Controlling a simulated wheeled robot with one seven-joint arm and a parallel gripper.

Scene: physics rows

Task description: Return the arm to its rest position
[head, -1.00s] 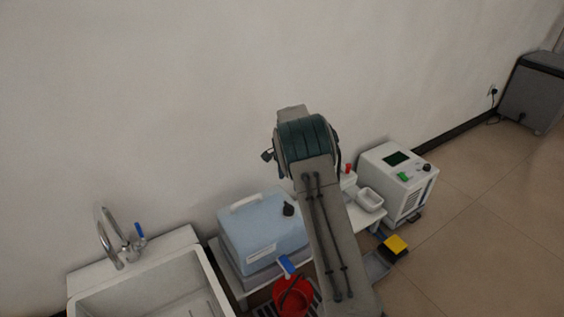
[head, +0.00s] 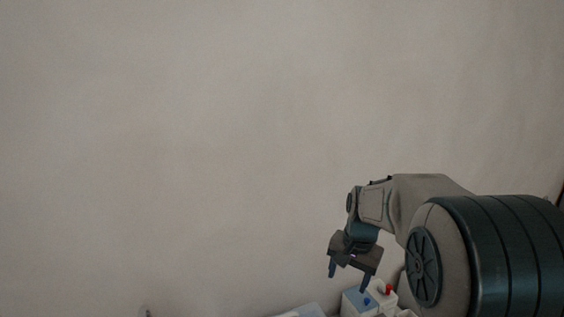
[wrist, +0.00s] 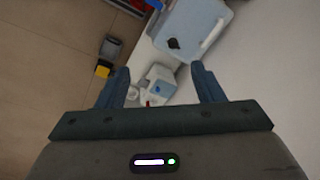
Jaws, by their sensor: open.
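My gripper (head: 348,278) is at the lower right of the head view, fingers pointing down, with my arm bent beside it. In the wrist view my gripper (wrist: 162,88) shows two blue-grey fingers spread apart with nothing held between them. Beyond the fingertips stands a small white device (wrist: 160,80) with a red part near it; it looks apart from the fingers.
A light blue box (wrist: 192,28) with a black knob stands near the top of the wrist view. A yellow pedal (wrist: 102,71) lies on the tiled floor (wrist: 45,60) at left. The plain wall (head: 180,130) fills most of the head view.

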